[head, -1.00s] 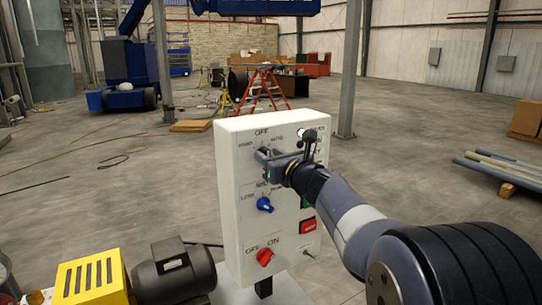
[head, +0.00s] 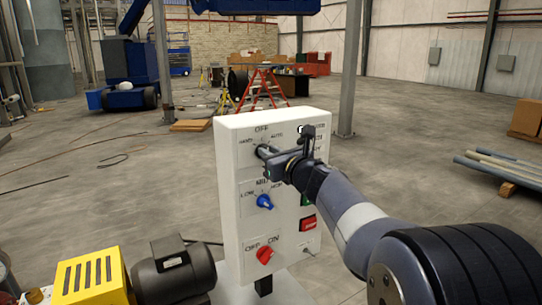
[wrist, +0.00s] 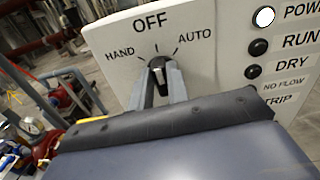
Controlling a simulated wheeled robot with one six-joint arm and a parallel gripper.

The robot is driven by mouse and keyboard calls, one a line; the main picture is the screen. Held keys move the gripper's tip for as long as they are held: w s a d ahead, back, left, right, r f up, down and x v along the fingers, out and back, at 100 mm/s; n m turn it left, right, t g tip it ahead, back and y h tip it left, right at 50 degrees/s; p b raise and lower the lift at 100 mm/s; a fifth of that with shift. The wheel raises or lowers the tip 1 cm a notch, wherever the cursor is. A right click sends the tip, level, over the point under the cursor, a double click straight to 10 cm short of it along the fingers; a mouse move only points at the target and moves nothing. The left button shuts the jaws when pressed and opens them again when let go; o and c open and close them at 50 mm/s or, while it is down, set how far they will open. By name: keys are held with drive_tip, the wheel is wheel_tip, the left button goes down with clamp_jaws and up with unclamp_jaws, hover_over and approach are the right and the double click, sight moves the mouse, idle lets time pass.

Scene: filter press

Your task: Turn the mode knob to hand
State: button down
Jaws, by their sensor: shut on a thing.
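The white control panel (head: 232,180) stands in front of me. The mode knob (wrist: 157,63) is a small black knob with a pale pointer mark, under the labels HAND, OFF and AUTO in the wrist view. Its pointer appears to point up near the OFF mark; HAND is to the left and AUTO to the right. My gripper (wrist: 158,80) has one grey finger on each side of the knob and is shut on it.
Below are a blue selector knob (head: 264,202) marked LOW and a red OFF/ON knob (head: 264,256). A red button (head: 308,224) sits at the panel's lower right. A dark motor (head: 175,270) and yellow guard (head: 92,278) stand at the lower left.

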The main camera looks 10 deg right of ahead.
drive_tip(key=shift+s+a+f+n+b, duration=0.1)
drive_tip(key=shift+a+n+b, duration=0.1)
drive_tip(key=shift+n+b, duration=1.85)
drive_tip(key=shift+a+f+n+b, duration=0.1)
drive_tip(key=shift+a+n+b, duration=0.05)
drive_tip(key=shift+n+b, duration=1.85)
drive_tip(key=shift+n, duration=0.25)
drive_tip(key=c, duration=1.4)
unclamp_jaws()
drive_tip(key=shift+o, duration=0.2)
drive_tip(key=b+v, duration=0.1)
drive_tip(key=v, duration=0.9)
drive_tip(key=shift+s+d+b, duration=0.15)
drive_tip(key=shift+s+b, duration=0.2)
drive_tip(key=shift+s, duration=0.05)
